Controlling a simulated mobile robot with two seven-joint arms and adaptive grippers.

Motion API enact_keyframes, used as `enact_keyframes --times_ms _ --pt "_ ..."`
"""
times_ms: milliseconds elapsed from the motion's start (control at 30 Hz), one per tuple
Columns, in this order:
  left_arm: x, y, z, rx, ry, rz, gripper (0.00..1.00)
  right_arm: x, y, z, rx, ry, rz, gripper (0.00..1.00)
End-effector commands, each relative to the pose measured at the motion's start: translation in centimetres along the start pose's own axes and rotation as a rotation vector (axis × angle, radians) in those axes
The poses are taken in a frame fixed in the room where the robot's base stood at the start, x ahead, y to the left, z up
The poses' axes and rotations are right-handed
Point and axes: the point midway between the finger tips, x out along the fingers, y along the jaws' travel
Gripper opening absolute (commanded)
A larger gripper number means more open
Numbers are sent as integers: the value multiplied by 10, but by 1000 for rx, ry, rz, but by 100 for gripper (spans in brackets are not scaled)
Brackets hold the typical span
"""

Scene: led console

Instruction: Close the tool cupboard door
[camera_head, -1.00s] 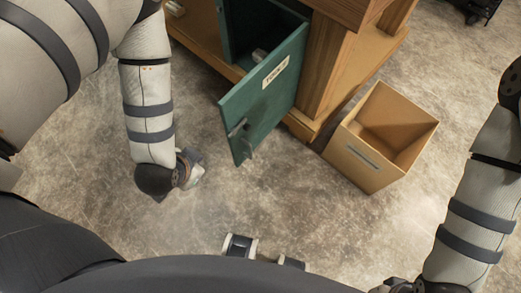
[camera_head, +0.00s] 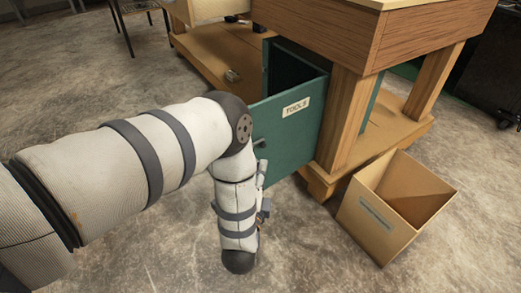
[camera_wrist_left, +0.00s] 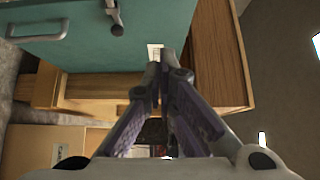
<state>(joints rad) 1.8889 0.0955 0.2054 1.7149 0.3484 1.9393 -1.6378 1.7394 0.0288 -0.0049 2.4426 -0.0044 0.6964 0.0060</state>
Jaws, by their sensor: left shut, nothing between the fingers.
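The green tool cupboard door (camera_head: 300,135), labelled TOOLS, stands open, with the dark cupboard interior showing behind its top edge. In the left wrist view the door (camera_wrist_left: 75,52) fills the upper left, with a grey bar handle (camera_wrist_left: 38,30) and a dark latch (camera_wrist_left: 115,20). My left gripper (camera_head: 263,172) is by the outer face of the door, near its handle side, partly hidden by my forearm. In the wrist view its fingers (camera_wrist_left: 166,72) are together and empty, in front of the door's edge and label. Whether they touch the door I cannot tell. My right gripper is out of view.
The wooden workbench (camera_head: 430,30) holds the cupboard. An open cardboard box (camera_head: 375,222) stands on the floor right of the door, close to a bench leg (camera_head: 345,115).

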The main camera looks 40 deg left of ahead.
Motion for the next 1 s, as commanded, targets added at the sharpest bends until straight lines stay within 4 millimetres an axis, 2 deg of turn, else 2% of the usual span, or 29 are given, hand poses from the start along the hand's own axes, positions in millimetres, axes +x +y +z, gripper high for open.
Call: enact_keyframes --times_ms 167,533,733,1000 --pt "25 -1 1 0 -3 -6 0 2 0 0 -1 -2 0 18" --pt "103 0 4 0 -3 -1 0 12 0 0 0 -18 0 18" --pt "122 0 24 -1 -2 0 0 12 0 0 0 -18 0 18" --pt "127 0 28 -1 1 1 0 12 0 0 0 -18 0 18"
